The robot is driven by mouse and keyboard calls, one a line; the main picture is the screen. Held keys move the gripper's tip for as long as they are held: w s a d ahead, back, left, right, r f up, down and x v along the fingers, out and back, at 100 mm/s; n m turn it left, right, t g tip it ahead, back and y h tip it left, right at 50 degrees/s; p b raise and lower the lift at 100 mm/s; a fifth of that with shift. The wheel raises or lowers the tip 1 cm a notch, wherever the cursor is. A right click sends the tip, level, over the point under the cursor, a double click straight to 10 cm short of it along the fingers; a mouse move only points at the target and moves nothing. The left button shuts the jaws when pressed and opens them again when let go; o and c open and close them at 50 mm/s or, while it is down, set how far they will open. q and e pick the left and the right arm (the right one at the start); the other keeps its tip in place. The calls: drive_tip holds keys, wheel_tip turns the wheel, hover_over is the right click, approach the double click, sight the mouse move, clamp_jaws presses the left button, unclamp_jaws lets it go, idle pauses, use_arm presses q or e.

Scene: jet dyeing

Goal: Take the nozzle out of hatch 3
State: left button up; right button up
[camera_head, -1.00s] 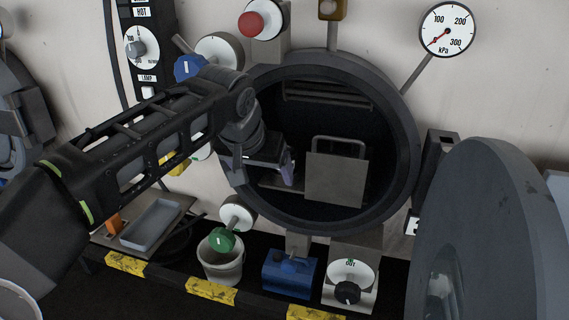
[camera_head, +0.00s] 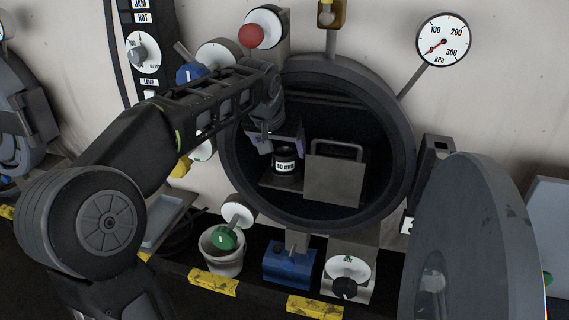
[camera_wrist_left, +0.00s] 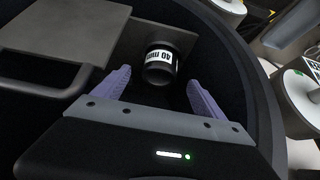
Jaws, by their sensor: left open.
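The nozzle (camera_head: 286,161) is a short black cylinder with a white label band. It stands on a grey plate inside the round open hatch (camera_head: 402,150), left of a grey metal panel with a handle (camera_head: 333,182). In the left wrist view the nozzle (camera_wrist_left: 160,66) shows its "40 mm" label, beyond and between the fingertips. My left gripper (camera_head: 279,143) reaches into the hatch opening, just above the nozzle. In the left wrist view its purple fingers (camera_wrist_left: 158,88) are spread and nothing is between them. My right gripper is not in view.
The open hatch door (camera_head: 470,240) stands at the right. A pressure gauge (camera_head: 443,40) is on the wall above. Below the hatch are a bucket (camera_head: 222,258), a blue box (camera_head: 289,264) and a dial (camera_head: 347,275). Knobs line the hatch's left side.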

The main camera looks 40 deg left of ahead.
sight(283, 154)
use_arm(q)
drive_tip(key=p+x, duration=0.1)
drive_tip(key=x, duration=0.4)
drive_tip(key=shift+c, duration=0.2)
idle(0.4)
clamp_jaws()
idle(0.7)
drive_tip(key=shift+r, duration=0.1)
